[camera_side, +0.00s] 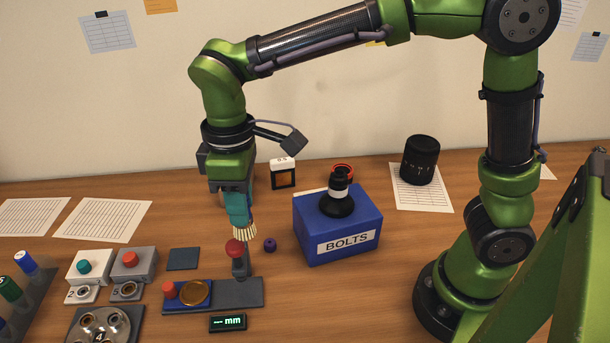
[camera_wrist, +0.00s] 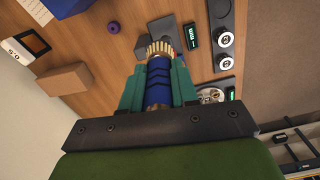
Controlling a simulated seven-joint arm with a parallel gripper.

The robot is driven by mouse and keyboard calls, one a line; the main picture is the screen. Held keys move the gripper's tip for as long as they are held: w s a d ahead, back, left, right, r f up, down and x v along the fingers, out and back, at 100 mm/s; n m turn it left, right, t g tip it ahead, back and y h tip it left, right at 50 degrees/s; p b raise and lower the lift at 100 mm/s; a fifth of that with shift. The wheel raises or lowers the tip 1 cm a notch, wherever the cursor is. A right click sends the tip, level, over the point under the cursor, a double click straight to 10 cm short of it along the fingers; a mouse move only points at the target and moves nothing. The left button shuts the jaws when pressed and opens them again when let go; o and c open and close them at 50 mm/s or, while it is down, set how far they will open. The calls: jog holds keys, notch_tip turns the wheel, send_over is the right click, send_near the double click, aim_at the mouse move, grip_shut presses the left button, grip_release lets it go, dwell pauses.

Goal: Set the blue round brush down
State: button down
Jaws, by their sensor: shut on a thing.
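The blue round brush (camera_wrist: 158,82) is held upright between the teal fingers of my gripper (camera_wrist: 158,78), bristles pointing down. In the side view, my gripper (camera_side: 239,208) hides the blue handle, and only the pale bristles (camera_side: 245,231) show below the fingers. The bristles are close to a red-knobbed lever (camera_side: 234,248) and partly behind it. I cannot tell whether they touch the lever or the table.
A blue BOLTS box (camera_side: 330,228) with a black piece on top stands to the right. A small purple ring (camera_side: 270,244) lies beside the brush. A grey plate (camera_side: 238,294) with a gold disc (camera_side: 196,292) lies in front. Button boxes (camera_side: 134,263) stand left.

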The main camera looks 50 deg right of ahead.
jog(key=w+f+n, duration=0.2)
jog(key=w, duration=1.1)
jog(key=shift+w+a+f, duration=0.1)
jog(key=shift+w+f, duration=0.05)
jog(key=shift+f, duration=3.5)
jog(key=shift+w+f, duration=0.15)
jog(key=shift+f, duration=3.5)
jog(key=c, duration=0.9)
grip_release()
jog(key=shift+f, duration=0.15)
jog(key=shift+o, duration=0.2)
